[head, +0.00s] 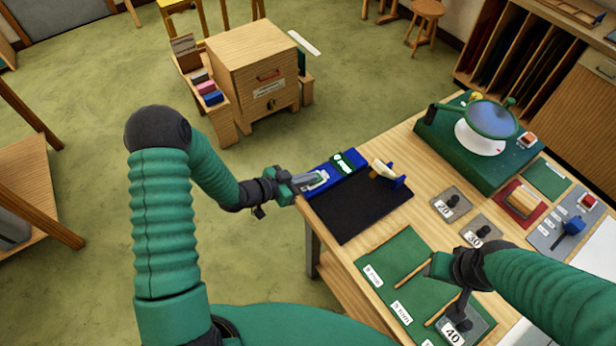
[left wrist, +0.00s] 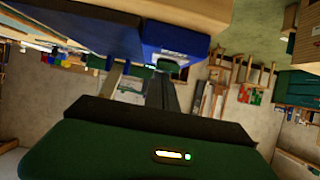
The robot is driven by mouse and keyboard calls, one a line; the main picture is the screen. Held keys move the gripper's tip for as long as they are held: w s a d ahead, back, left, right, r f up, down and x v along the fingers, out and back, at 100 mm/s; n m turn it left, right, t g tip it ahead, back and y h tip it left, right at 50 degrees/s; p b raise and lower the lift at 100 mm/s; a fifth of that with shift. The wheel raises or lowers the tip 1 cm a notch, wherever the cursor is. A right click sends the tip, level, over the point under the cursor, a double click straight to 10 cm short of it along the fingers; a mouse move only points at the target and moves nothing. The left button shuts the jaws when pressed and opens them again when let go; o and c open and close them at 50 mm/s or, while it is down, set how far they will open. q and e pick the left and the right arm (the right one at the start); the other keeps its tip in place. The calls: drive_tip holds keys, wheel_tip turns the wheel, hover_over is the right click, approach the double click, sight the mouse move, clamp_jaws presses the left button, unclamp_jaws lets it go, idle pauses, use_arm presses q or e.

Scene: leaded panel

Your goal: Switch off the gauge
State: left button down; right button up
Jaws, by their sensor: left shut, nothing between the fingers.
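What looks like the gauge is a blue unit (head: 324,176) at the near left edge of the workbench, with a green display face (head: 345,163) and a black pad (head: 362,208) beside it. My left gripper (head: 318,181) is shut and empty, its fingertips at the unit's left end; I cannot tell whether they touch it. In the left wrist view the blue unit (left wrist: 172,42) is close beyond the fingers, with a small green part (left wrist: 170,67) at its end. No switch can be made out clearly. My right gripper (head: 446,275) is over the green mat, its fingers unclear.
A blue stand with a pale-handled tool (head: 384,172) is by the black pad. Open floor lies left of the bench.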

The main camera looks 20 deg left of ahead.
use_arm(q)
drive_tip(key=shift+s+a+f, duration=0.1)
drive_tip(key=shift+a+f, duration=0.1)
drive_tip(key=shift+a, duration=0.2)
drive_tip(key=f+b, duration=0.1)
drive_tip(key=b, duration=0.2)
drive_tip(key=shift+s+f+t, duration=0.15)
drive_tip(key=shift+f+t, duration=0.15)
drive_tip(key=shift+f, duration=0.05)
drive_tip(key=shift+s+r+h+p, duration=0.1)
drive_tip(key=shift+r+h+p, duration=0.2)
drive_tip(key=shift+r, duration=0.2)
use_arm(e)
drive_tip(key=shift+s+a+f, duration=0.15)
drive_tip(key=shift+f, duration=0.35)
drive_tip(key=shift+s+a+f, duration=0.1)
drive_tip(key=shift+a+f, duration=0.05)
drive_tip(key=shift+f, duration=0.3)
use_arm(q)
drive_tip(key=shift+r, duration=0.1)
drive_tip(key=shift+w+d+r+p, duration=0.1)
drive_tip(key=shift+w+r+p, duration=0.1)
drive_tip(key=shift+r+p, duration=0.5)
use_arm(e)
drive_tip(key=shift+w+d+r, duration=0.1)
drive_tip(key=shift+w+r, duration=0.15)
drive_tip(key=shift+r, duration=0.3)
